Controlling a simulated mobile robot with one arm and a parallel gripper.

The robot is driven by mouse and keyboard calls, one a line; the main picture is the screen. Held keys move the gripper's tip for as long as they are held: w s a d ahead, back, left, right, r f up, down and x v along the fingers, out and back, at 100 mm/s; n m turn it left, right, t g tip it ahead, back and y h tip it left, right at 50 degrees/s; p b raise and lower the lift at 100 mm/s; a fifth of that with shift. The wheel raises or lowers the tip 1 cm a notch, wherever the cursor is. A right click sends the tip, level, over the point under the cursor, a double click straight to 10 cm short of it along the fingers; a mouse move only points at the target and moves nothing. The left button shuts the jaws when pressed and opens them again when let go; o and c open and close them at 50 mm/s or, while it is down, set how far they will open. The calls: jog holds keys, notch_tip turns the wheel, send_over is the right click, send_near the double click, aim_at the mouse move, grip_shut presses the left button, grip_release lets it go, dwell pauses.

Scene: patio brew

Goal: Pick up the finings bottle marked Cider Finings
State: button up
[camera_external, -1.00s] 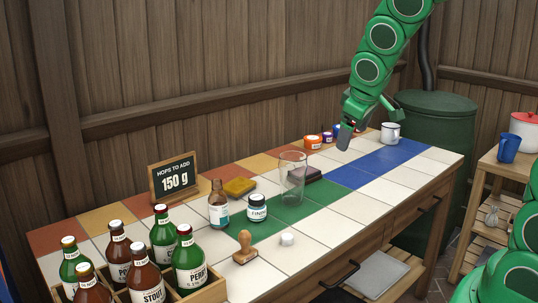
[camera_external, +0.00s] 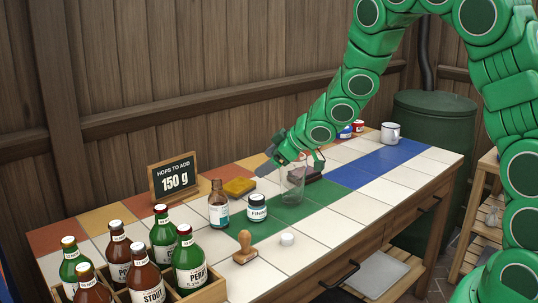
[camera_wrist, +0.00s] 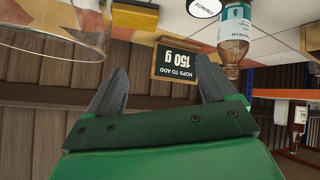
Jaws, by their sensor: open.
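A small brown bottle (camera_external: 218,207) with a white and teal label stands upright on the tiled bench; its wording is too small to read. It also shows in the wrist view (camera_wrist: 233,52), upside down at upper right. My gripper (camera_external: 290,166) is open and empty, above the bench, behind and to the right of both, near the clear glass. In the wrist view its fingers (camera_wrist: 161,72) are apart.
The clear glass (camera_external: 292,186) stands just under my gripper. A yellow sponge (camera_external: 239,186), a "150 g" sign (camera_external: 174,180), a wooden stamp (camera_external: 245,246) and a white round piece (camera_external: 287,239) are nearby. A crate of bottles (camera_external: 210,289) fills the front left.

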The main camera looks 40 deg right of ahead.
aim_at(212, 206)
jog(key=a+f+y, duration=0.1)
jog(key=a+f, duration=0.1)
jog(key=w+a+f+n+y, duration=0.1)
jog(key=a+f, duration=0.1)
jog(key=shift+w+y, duration=0.15)
jog(key=shift+y, duration=0.15)
jog(key=a+f+y, duration=0.1)
jog(key=a, duration=0.1)
jog(key=a+f+y, duration=0.1)
jog(key=a, duration=0.1)
jog(key=s+a+f+n+y, duration=0.1)
jog(key=f+y, duration=0.1)
jog(key=shift+a, duration=0.4)
jog(key=shift+a+f+y, duration=0.1)
jog(key=shift+a+y, duration=0.3)
jog(key=shift+r+x, duration=0.15)
jog(key=shift+x, duration=1.75)
jog(key=shift+r+x, duration=0.15)
jog(key=shift+x, duration=1.75)
jog(key=shift+a, duration=0.1)
jog(key=shift+c, duration=0.3)
jog(key=c, duration=1.2)
